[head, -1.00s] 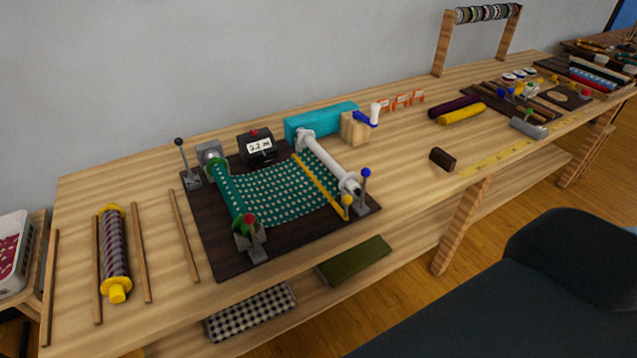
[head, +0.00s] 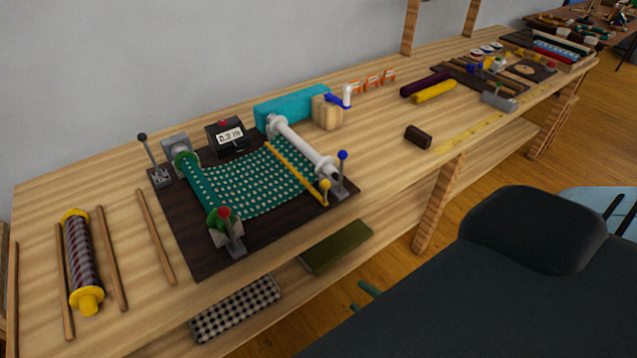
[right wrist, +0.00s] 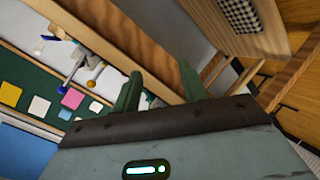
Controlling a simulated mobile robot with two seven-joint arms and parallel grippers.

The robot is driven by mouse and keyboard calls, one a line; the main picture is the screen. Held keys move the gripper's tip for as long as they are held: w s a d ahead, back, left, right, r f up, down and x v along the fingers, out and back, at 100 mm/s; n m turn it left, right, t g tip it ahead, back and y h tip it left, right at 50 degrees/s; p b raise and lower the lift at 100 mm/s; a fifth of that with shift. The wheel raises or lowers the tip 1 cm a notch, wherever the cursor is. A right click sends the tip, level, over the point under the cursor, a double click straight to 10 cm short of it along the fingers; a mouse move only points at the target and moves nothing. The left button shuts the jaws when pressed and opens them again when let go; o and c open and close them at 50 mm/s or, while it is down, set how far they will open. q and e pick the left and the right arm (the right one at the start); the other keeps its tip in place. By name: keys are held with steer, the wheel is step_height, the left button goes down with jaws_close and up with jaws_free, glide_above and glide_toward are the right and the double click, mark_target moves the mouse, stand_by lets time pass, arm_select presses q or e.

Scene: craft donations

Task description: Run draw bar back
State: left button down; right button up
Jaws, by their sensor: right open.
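The draw bar (head: 297,174) is a thin yellow bar with a yellow knob at its near end. It lies across the green dotted cloth (head: 240,185), close to the white roller (head: 303,147). The cloth runs from the green-ended roller at left towards the bar, on a dark board (head: 200,262). My right gripper (head: 368,290) shows only as small green fingertips below the bench's front edge, well apart from the bar. In the right wrist view my right gripper (right wrist: 160,88) is open and empty, with the bench edge beyond its fingers. My left gripper is not in view.
A red-knobbed clamp (head: 225,225) and a blue-knobbed lever (head: 341,170) stand at the board's near side. A black counter (head: 228,136) stands behind the cloth. A dark chair-like shape (head: 530,230) fills the lower right. Folded cloths (head: 337,247) lie on the lower shelf.

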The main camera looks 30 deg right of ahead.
steer(key=w+d+r+n+t+y+b, duration=0.1)
steer(key=w+d+r+n+t, duration=0.15)
steer(key=w+n, duration=0.3)
steer(key=w+d+r+n+t+b, duration=0.1)
steer(key=w+d+r+n, duration=0.1)
steer(key=w+r+n, duration=0.3)
steer(key=n+y+b, duration=0.1)
steer(key=n+y, duration=0.2)
steer(key=n, duration=1.2)
glide_toward(326, 184)
steer(key=w+f, duration=0.1)
steer(key=w, duration=0.3)
steer(key=shift+m+t, duration=0.25)
steer(key=shift+t, duration=0.2)
steer(key=x, duration=0.4)
steer(key=p+x, duration=0.1)
steer(key=x, duration=0.1)
steer(key=shift+w+a+f, duration=0.2)
steer(key=shift+a+f, duration=0.1)
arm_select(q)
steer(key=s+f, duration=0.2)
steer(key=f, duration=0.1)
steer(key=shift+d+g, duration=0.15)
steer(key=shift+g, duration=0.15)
